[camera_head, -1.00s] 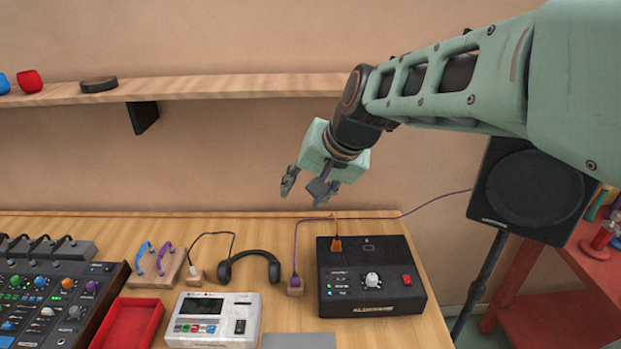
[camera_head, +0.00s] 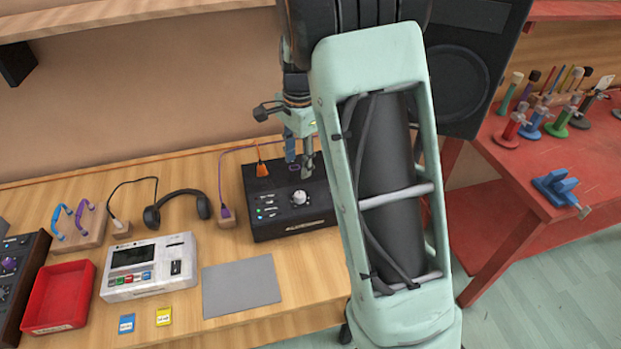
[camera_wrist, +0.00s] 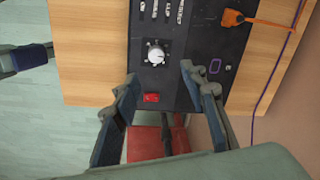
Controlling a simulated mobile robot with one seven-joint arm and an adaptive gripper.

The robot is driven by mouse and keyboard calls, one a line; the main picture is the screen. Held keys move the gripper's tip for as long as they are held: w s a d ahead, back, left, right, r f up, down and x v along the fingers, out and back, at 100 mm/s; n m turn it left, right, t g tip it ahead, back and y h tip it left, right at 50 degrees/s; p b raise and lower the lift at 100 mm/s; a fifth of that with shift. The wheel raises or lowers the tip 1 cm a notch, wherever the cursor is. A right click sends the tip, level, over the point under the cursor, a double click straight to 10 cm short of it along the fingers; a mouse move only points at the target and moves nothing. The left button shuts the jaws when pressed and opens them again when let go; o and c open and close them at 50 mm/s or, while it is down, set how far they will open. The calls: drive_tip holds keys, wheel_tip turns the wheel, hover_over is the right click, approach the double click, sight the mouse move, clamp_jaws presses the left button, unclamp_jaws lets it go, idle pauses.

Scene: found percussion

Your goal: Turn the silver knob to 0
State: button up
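The silver knob (camera_head: 299,197) sits on top of a black box (camera_head: 262,215) on the wooden table. In the wrist view the knob (camera_wrist: 155,54) is a pale round dial with marks around it, just beyond my fingertips and toward the left finger. I cannot read its setting. My gripper (camera_head: 299,164) hangs above the back part of the black box. In the wrist view my gripper (camera_wrist: 158,78) has its fingers wide apart with nothing between the tips. A red switch (camera_wrist: 151,98) on the box shows between the fingers.
An orange plug (camera_head: 262,169) stands in the back of the box, with its cable. A purple plug (camera_head: 225,211) and headphones (camera_head: 177,207) lie to the left. A grey mat (camera_head: 240,287) lies in front. A speaker (camera_head: 470,60) stands behind at right.

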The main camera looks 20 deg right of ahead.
sight(301, 194)
drive_tip(key=shift+m, duration=0.3)
drive_tip(key=f, duration=0.7)
drive_tip(key=f+p, duration=0.1)
drive_tip(key=f, duration=0.3)
drive_tip(key=shift+w+d+f, duration=0.15)
drive_tip(key=shift+d+f, duration=0.1)
drive_tip(key=shift+f, duration=0.05)
drive_tip(key=shift+c, duration=0.4)
clamp_jaws()
